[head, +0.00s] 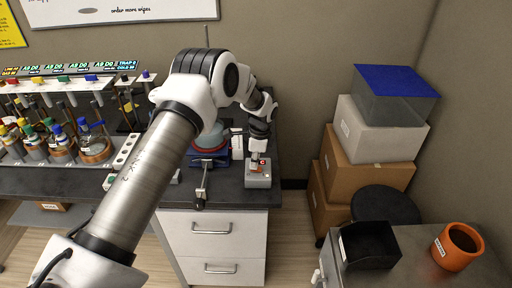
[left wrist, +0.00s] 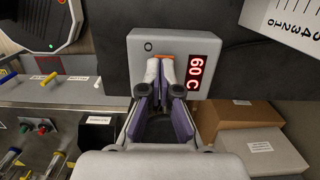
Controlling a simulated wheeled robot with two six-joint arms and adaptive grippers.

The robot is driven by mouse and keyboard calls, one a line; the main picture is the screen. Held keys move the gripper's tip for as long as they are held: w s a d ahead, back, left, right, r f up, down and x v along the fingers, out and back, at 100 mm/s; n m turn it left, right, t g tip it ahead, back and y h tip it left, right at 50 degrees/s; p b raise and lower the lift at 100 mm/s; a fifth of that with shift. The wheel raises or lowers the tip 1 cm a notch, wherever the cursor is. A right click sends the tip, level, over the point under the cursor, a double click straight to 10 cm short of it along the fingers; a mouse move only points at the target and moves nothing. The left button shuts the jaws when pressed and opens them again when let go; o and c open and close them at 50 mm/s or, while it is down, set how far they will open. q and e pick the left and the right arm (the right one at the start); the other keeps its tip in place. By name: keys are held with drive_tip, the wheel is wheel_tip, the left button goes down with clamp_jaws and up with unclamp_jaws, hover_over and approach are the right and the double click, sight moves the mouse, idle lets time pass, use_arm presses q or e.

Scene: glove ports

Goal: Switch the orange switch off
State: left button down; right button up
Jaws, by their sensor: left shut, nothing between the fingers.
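A grey control box (head: 260,181) sits at the right front corner of the dark bench. It also shows in the left wrist view (left wrist: 142,45), with a red display (left wrist: 195,72) reading 60 C. The orange switch (left wrist: 164,56) is on its face, mostly hidden behind my fingertips; only its edge shows, so its position cannot be told. My left gripper (left wrist: 161,70) is shut and empty, its fingertips right at the switch. Whether they touch it cannot be told. In the head view the left gripper (head: 255,160) is over the box. My right gripper is out of view.
A blue-based round device (head: 210,143) stands left of the box on the bench. Bottles (head: 60,145) and a valve rack stand farther left. Stacked cartons (head: 370,135) are at the right, and an orange mug (head: 457,246) and a black tray (head: 370,246) are on a nearer surface.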

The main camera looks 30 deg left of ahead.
use_arm(q)
drive_tip(key=shift+f, duration=0.3)
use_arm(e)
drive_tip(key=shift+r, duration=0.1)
